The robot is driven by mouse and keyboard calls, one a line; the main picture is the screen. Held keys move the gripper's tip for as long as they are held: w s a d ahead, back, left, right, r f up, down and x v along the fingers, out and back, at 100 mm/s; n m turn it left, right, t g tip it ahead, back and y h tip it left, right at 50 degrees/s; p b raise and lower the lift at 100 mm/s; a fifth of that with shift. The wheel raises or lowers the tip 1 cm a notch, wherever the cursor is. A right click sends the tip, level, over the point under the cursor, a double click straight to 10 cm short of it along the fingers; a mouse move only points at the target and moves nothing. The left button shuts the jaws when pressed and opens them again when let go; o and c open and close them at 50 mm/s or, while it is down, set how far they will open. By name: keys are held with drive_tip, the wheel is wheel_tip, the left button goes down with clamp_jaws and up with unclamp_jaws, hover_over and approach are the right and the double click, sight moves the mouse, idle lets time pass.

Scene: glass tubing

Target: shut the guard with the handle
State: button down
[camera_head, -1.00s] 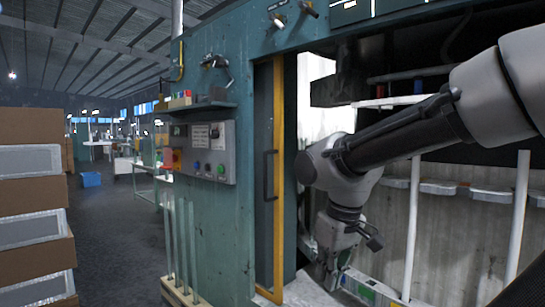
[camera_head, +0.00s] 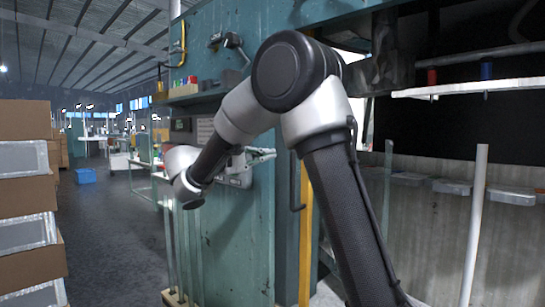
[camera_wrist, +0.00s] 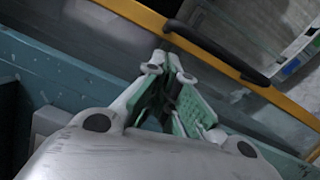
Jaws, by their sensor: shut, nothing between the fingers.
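The guard (camera_head: 306,240) has a yellow upright edge and stands at the left side of the machine opening, leaving the opening uncovered. Its dark bar handle (camera_head: 294,185) is upright and partly covered by my arm. In the wrist view the handle (camera_wrist: 217,48) lies along the yellow edge (camera_wrist: 275,97), just beyond my fingertips. My gripper (camera_head: 268,154) is in front of the teal machine face, left of the handle. In the wrist view my gripper (camera_wrist: 172,73) has its green-padded fingers shut and empty. A gap seems to separate them from the handle; its depth is unclear.
A grey control box (camera_head: 238,170) is close behind my gripper, with a shelf (camera_head: 195,97) above it. Glass tubes (camera_head: 183,245) stand upright below. Stacked boxes (camera_head: 28,195) are at far left. The floor (camera_head: 110,240) between is clear.

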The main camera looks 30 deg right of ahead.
drive_tip(key=d, duration=0.8)
drive_tip(key=shift+w+d+r, duration=0.15)
drive_tip(key=shift+w+d, duration=0.1)
drive_tip(key=shift+w, duration=0.15)
